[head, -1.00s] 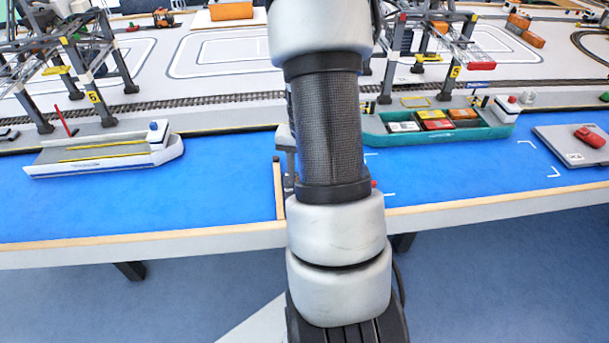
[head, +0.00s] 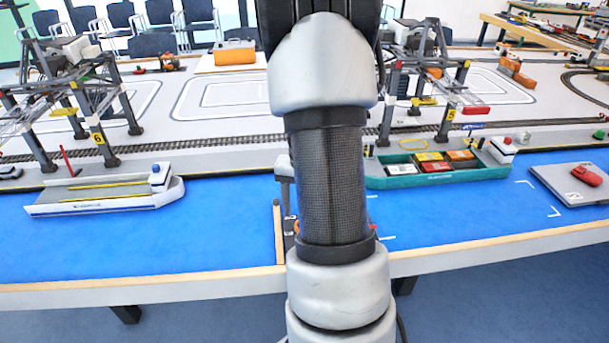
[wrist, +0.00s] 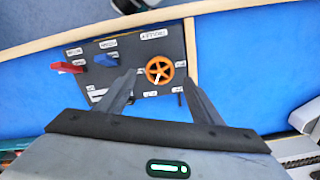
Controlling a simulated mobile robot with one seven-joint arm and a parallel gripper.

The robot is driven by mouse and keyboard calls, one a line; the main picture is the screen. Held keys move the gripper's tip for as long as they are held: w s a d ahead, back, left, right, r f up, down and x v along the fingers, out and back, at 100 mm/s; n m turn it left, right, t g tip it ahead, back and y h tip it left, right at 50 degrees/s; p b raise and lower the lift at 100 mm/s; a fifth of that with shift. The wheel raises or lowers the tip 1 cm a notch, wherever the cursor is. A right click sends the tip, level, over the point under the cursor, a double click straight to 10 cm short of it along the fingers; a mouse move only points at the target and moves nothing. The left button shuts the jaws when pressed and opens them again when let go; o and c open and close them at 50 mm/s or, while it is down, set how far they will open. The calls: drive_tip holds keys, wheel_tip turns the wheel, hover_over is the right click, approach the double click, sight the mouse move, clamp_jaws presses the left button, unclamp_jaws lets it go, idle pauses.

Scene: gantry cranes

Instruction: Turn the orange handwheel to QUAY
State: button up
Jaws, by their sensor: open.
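The orange handwheel (wrist: 159,70) is on a dark control panel (wrist: 120,52) in the wrist view. A pale mark on the wheel points down and slightly left in the picture. White labels sit around the panel, too small and blurred to read, so I cannot tell which one is QUAY. My gripper (wrist: 159,80) is open and empty, with one finger to the left and one to the right of the wheel in the picture. I cannot tell how far above it they are. In the head view my arm hides the wheel and most of the panel.
A red lever (wrist: 68,67) and a blue lever (wrist: 106,61) stand on the panel, left of the wheel. A wooden strip (wrist: 190,48) edges it. A white ship (head: 105,195), a teal container ship (head: 438,170) and gantry cranes (head: 78,100) flank my arm. Blue surface (head: 230,215) lies clear between.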

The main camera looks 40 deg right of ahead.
wheel_tip(320, 180, up, 13)
drive_tip(key=p, duration=0.1)
drive_tip(key=shift+p, duration=0.4)
